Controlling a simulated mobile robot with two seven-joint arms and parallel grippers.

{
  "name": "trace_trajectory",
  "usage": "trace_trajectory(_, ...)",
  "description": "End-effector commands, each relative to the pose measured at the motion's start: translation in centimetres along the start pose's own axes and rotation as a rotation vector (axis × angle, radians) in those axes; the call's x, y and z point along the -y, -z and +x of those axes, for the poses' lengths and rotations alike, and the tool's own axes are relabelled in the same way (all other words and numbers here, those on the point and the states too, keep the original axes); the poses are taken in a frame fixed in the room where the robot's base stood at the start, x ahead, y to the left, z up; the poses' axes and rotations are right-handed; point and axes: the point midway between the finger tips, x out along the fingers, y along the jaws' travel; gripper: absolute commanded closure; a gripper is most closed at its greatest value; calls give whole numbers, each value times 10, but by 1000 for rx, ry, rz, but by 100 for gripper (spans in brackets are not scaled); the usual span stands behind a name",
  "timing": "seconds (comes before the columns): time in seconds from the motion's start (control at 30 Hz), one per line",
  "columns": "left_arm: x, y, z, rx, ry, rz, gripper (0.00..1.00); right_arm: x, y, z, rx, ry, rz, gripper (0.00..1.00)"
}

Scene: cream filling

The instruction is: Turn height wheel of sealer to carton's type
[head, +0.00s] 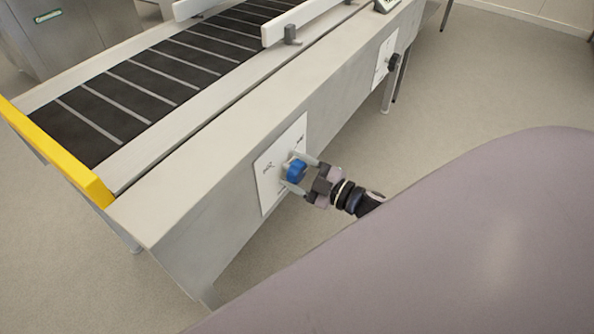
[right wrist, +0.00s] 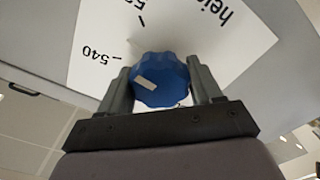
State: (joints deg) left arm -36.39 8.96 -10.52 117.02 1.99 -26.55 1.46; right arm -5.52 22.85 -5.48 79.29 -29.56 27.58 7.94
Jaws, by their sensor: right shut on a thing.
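The blue height wheel (head: 297,171) sits on a white scale plate (head: 268,181) on the sealer's (head: 225,185) side panel. In the right wrist view the wheel (right wrist: 160,80) is a lobed knob with a pale pointer mark towards its left. The plate there (right wrist: 175,28) shows the number 540, part of another number and part of the word "height", all upside down. My right gripper (head: 296,176) is shut on the wheel, with one finger on each side; it also shows in the right wrist view (right wrist: 160,88). My left gripper is not in view. No carton is seen.
A dark slatted belt (head: 150,85) runs along the sealer's top, with a yellow bar (head: 60,150) at its near end. A second white plate with a black knob (head: 394,62) is farther along the side. The floor (head: 470,90) right of the sealer is clear.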

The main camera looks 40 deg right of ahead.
Motion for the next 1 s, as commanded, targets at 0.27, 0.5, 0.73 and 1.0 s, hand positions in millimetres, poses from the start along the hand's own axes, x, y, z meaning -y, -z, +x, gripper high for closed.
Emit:
trace_trajectory(0.27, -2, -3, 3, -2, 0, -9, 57, 2, -1, -1, 2, 1, -238, 66)
trace_trajectory(0.5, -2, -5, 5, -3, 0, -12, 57, 2, -2, -1, 3, 1, -384, 66)
trace_trajectory(0.73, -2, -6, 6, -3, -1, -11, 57, 1, -1, -1, 3, 2, -459, 66)
trace_trajectory(1.0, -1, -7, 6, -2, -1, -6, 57, 1, -1, -1, 3, 2, -483, 66)
